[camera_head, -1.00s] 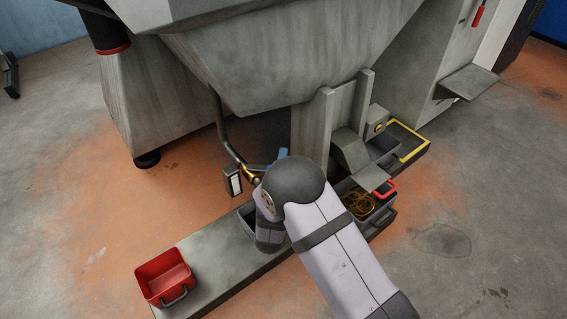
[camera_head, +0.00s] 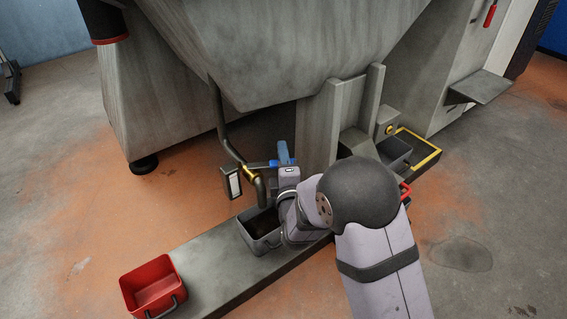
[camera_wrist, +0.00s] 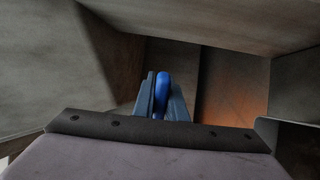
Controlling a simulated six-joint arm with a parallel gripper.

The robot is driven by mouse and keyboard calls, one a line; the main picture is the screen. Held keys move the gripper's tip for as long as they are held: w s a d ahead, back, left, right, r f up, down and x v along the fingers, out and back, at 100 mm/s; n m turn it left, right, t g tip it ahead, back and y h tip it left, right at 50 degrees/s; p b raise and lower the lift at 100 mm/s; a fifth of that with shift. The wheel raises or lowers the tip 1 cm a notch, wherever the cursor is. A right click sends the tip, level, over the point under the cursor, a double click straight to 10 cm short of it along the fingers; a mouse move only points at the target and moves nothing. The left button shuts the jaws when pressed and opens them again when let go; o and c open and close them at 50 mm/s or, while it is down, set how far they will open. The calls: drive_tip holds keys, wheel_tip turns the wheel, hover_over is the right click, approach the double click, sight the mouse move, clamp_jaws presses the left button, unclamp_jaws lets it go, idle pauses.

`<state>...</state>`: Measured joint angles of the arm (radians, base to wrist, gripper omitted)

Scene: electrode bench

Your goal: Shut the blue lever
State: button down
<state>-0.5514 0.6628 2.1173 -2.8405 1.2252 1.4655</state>
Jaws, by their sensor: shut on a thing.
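The blue lever (camera_head: 274,162) sits on a brass valve (camera_head: 249,173) on a bent grey pipe (camera_head: 228,140). In the head view it reaches to the right from the valve, across the pipe's line. My gripper (camera_head: 284,153) is at the lever's outer end. In the wrist view the bright blue lever (camera_wrist: 162,88) stands between the two dark blue fingers of my gripper (camera_wrist: 162,104), which are shut on it. The part of the lever inside the fingers is hidden in the head view.
A grey bin (camera_head: 262,240) stands under the pipe's outlet on a long bench (camera_head: 215,275). A red bin (camera_head: 152,287) is at the bench's left end. A tag (camera_head: 232,183) hangs beside the valve. A large grey hopper (camera_head: 270,50) overhangs, with a post (camera_head: 318,130) close right.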

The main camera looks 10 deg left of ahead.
drive_tip(key=shift+w, duration=0.1)
idle(0.5)
drive_tip(key=c, duration=1.8)
unclamp_jaws()
drive_tip(key=p+v, duration=0.3)
drive_tip(key=v, duration=0.4)
drive_tip(key=shift+d, duration=0.1)
